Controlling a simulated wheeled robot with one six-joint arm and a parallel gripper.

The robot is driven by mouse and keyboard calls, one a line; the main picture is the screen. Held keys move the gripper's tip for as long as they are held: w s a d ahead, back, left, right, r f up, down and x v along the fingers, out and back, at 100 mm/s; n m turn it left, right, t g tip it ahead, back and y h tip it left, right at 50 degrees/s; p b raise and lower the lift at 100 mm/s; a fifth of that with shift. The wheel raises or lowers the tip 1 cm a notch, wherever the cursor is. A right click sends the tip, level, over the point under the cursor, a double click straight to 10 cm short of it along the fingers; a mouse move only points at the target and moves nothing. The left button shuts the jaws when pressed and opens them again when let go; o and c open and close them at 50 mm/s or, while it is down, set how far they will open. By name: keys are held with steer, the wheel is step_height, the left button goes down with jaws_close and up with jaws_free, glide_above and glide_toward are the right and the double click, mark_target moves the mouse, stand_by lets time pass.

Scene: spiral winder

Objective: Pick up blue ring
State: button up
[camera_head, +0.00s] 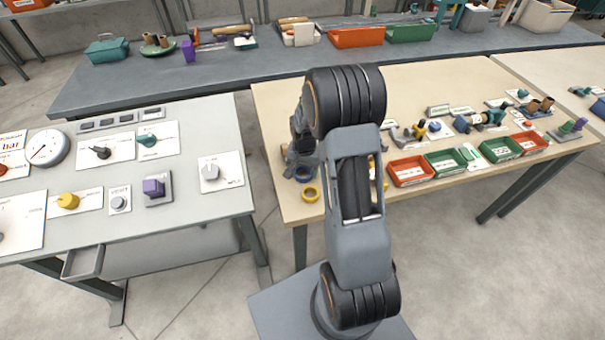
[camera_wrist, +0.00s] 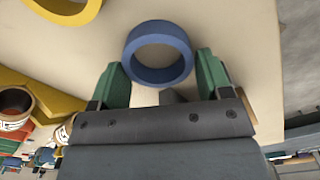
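The blue ring (camera_wrist: 159,74) lies flat on the beige table top in the wrist view, at the upper middle. My gripper (camera_wrist: 162,76) is open, with one green fingertip on either side of the ring. Narrow gaps seem to show between the fingertips and the ring. In the head view the blue ring (camera_head: 304,175) shows in part just below my gripper, near the left end of the beige table. My arm covers part of that area, and the fingers are hard to make out there.
A yellow ring (camera_head: 310,194) lies close by, nearer the table's front edge; it also shows in the wrist view (camera_wrist: 62,10). A red bin (camera_head: 410,171) and a green bin (camera_head: 446,162) stand to the right. The beige table's left edge is near the blue ring.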

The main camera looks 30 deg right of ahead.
steer(key=c, duration=0.6)
steer(key=shift+c, duration=0.2)
steer(key=shift+r, duration=0.15)
